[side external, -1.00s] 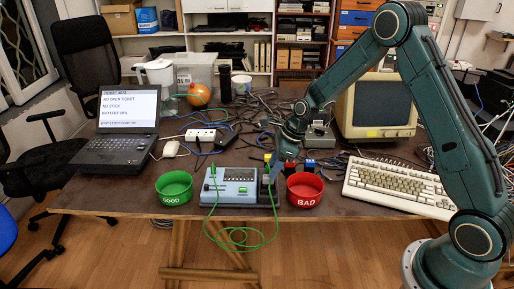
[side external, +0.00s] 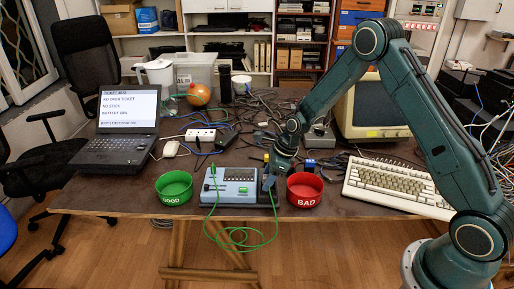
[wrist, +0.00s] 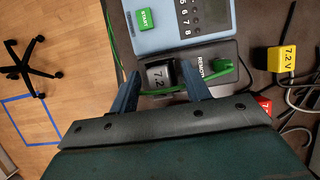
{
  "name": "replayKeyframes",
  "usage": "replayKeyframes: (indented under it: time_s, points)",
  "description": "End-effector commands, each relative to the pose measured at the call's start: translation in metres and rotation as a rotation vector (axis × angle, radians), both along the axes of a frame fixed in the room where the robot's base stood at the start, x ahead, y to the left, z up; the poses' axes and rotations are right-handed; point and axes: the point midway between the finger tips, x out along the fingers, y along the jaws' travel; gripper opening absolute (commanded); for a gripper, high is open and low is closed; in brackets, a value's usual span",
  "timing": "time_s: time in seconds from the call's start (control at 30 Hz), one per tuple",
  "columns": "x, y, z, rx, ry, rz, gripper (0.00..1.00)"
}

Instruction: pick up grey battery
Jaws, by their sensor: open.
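The grey battery (wrist: 158,75), dark and marked 7.2, sits in the dark holder beside the light blue tester (wrist: 178,30) in the wrist view. My gripper (wrist: 162,88) is open, with one finger on each side of the battery's near end. Whether the fingers touch it cannot be told. A green lever or clip (wrist: 222,72) lies just right of the battery. In the side view, my gripper (side external: 268,183) points down at the right end of the tester (side external: 236,187), and the battery cannot be made out there.
A green GOOD bowl (side external: 174,188) stands left of the tester, and a red BAD bowl (side external: 305,190) close right of my gripper. A yellow battery (wrist: 288,58) and a blue battery (side external: 309,165) stand behind. A green cable (side external: 240,238) hangs over the front edge.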

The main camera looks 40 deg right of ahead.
Motion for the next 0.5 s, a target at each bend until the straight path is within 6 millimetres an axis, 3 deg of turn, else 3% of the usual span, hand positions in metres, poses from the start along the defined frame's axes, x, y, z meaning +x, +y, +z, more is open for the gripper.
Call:
replayKeyframes:
  time_s: [0.13,0.37,0.4,0.5]
  points:
    - [-0.0001,-0.0001,0.0002,0.000,0.000,0.000,0.47]
    - [-0.0001,-0.0001,0.0003,0.000,0.000,0.000,0.04]
    - [-0.0001,-0.0001,0.0003,0.000,0.000,0.000,0.00]
    - [0.0001,-0.0001,0.0005,0.001,-0.001,0.000,0.00]
